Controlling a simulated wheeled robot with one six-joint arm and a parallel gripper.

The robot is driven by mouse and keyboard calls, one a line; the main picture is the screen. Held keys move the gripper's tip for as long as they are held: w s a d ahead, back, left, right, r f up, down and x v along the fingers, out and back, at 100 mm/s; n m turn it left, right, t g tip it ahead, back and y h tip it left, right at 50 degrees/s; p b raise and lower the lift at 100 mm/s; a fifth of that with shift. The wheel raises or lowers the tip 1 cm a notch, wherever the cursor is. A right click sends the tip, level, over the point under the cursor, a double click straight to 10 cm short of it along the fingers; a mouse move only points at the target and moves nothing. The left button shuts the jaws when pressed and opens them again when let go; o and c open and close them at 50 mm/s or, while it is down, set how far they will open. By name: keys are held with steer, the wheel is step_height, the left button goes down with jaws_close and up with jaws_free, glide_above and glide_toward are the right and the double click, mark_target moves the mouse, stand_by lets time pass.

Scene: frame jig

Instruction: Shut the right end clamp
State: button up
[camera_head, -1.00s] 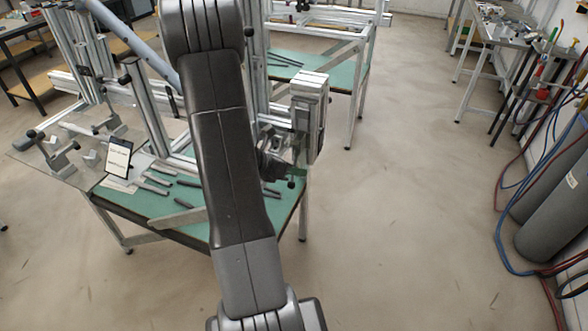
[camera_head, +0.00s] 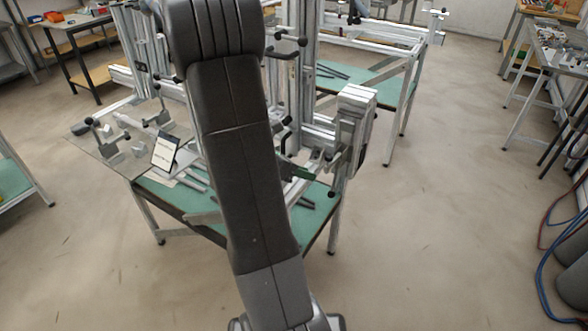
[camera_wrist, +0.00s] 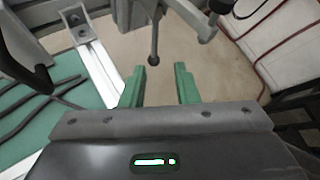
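My gripper (camera_wrist: 159,86) shows in the wrist view as two green fingers, apart and with nothing between them. In the head view my green fingertips (camera_head: 300,173) are near the right end of the aluminium frame jig, partly behind my arm. The right end clamp seems to be the dark levers and rods there; a black knob (camera_head: 331,194) hangs below the rail end. In the wrist view a thin rod with a black ball tip (camera_wrist: 153,59) hangs beyond the fingers, apart from them. A second dark lever (camera_wrist: 208,32) stands to its right. Whether the clamp is open is unclear.
A thick aluminium end block (camera_head: 355,110) stands at the jig's right end. Dark bars lie on the green table top (camera_wrist: 60,100). A tablet (camera_head: 165,152) stands at the left of the table. The floor (camera_head: 440,220) to the right is clear.

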mark_target(331, 191)
steer(key=shift+v, duration=1.45)
steer(key=x, duration=1.4)
steer(key=shift+a, duration=0.1)
